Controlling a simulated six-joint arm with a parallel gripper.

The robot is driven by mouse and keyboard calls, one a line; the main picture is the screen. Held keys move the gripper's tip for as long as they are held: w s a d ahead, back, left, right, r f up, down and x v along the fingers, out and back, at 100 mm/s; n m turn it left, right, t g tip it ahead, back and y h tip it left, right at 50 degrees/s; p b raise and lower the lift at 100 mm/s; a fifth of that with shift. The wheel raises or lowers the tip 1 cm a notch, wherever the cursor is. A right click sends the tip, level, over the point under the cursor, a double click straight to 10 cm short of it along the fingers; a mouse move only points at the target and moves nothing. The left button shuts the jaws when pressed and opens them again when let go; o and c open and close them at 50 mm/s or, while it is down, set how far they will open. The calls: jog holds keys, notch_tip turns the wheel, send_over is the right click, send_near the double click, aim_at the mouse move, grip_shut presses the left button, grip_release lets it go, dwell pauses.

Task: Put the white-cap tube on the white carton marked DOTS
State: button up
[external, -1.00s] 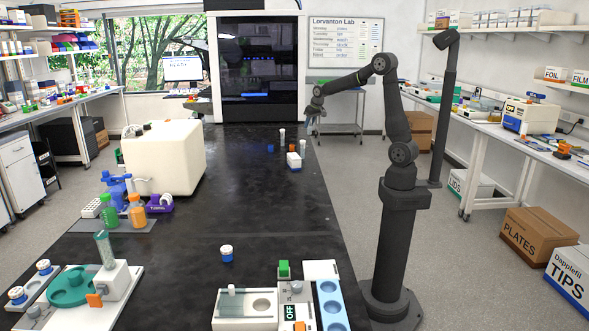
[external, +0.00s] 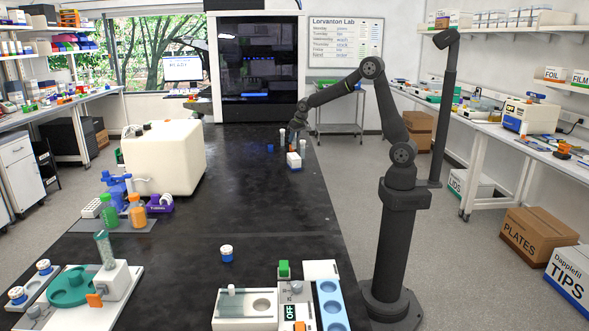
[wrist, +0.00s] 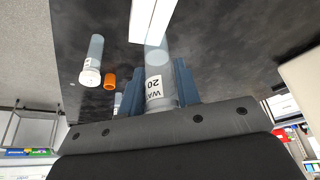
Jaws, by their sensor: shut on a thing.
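My gripper (wrist: 160,90) is shut on a clear tube (wrist: 161,65) with a white label reading "WA" and "20". Its cap is hidden in the wrist view. In the external view my gripper (external: 293,134) is low among the tubes at the table's far end. A pale-topped tube (external: 282,136) shows just left of it; small size makes the grip unclear there. Another white-capped tube (wrist: 91,72) stands apart from the fingers, also seen in the external view (external: 302,147). The white carton (external: 294,161) sits just in front of the tubes; its marking is not readable. It shows at the wrist view's top (wrist: 152,18).
An orange cap (wrist: 110,80) and another partly hidden tube (wrist: 117,103) are close beside my gripper. A small blue item (external: 270,148) lies left of the tubes. A large cream machine (external: 165,158) stands farther left.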

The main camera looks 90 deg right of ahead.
aim_at(294, 144)
jog(key=shift+f, duration=1.95)
jog(key=shift+f, duration=0.2)
jog(key=o, duration=0.9)
jog(key=shift+o, duration=0.2)
jog(key=shift+r, duration=0.1)
jog(key=v, duration=1.2)
